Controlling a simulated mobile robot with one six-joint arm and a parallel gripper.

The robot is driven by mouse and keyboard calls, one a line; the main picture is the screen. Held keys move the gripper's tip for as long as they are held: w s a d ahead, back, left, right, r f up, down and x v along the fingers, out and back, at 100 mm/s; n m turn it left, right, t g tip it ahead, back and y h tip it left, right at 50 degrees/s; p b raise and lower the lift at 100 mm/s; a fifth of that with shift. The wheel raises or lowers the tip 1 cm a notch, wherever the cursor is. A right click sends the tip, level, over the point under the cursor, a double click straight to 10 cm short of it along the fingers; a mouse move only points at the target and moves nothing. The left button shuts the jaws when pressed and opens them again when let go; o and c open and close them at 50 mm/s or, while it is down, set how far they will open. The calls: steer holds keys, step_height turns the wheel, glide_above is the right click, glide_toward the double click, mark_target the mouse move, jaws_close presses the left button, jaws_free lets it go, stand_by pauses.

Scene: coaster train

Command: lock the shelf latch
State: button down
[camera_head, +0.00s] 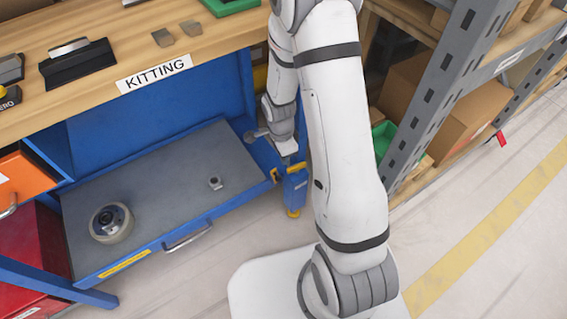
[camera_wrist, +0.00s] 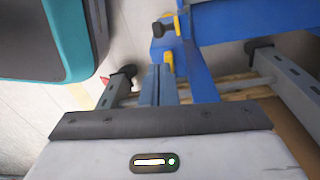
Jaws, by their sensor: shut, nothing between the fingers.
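The grey pull-out shelf (camera_head: 160,200) sits in the blue bench under the worktop and stands out at its front. A small yellow part (camera_head: 274,175) at its right front corner looks like part of the latch. In the wrist view, a dark knob (camera_wrist: 162,28) with yellow beside it shows on the blue frame, perhaps the latch; its locked state cannot be told. My gripper (camera_wrist: 160,70) is shut and empty, its fingers pointing towards the blue frame just below the yellow parts. Contact cannot be told. In the head view, my gripper is near the shelf's right front corner, its fingertips unclear.
A tape roll (camera_head: 111,223) and a small metal nut (camera_head: 215,183) lie on the shelf. The shelf has a front handle (camera_head: 187,238). A grey rack (camera_head: 430,100) with boxes stands close at the right. The floor (camera_head: 480,250) at the lower right is clear.

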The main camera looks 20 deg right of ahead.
mark_target(278, 180)
step_height(278, 180, down, 9)
steer(key=b, duration=0.3)
steer(key=shift+s+d+r, duration=0.15)
steer(key=shift+s+d, duration=0.05)
